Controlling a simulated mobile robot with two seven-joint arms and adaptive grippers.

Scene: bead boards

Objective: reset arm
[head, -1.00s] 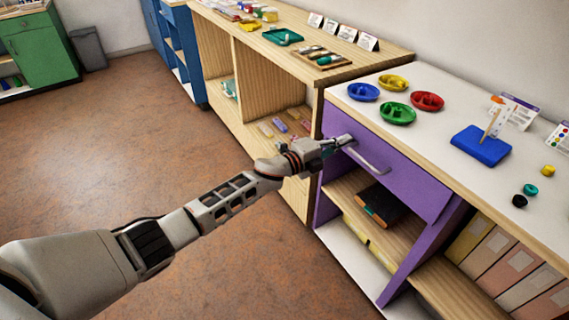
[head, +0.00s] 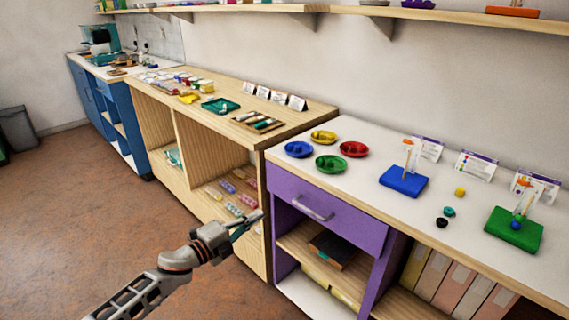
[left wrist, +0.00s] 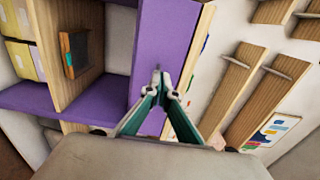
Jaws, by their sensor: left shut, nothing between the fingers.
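My left gripper (head: 250,222) is shut and empty in the head view, in front of the wooden shelf unit and to the left of the purple drawer (head: 325,212). It is apart from the drawer's metal handle (head: 312,208). In the left wrist view the same gripper (left wrist: 158,72) has its fingertips together, with the purple furniture (left wrist: 160,35) behind them. The drawer looks shut. My right gripper is not in view.
The white counter (head: 370,160) bears blue, yellow, green and red dishes, a blue bead board (head: 404,181), a green board (head: 513,230) and loose beads. A dark box (head: 333,249) lies on the shelf below the drawer. The brown floor (head: 80,210) at left is clear.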

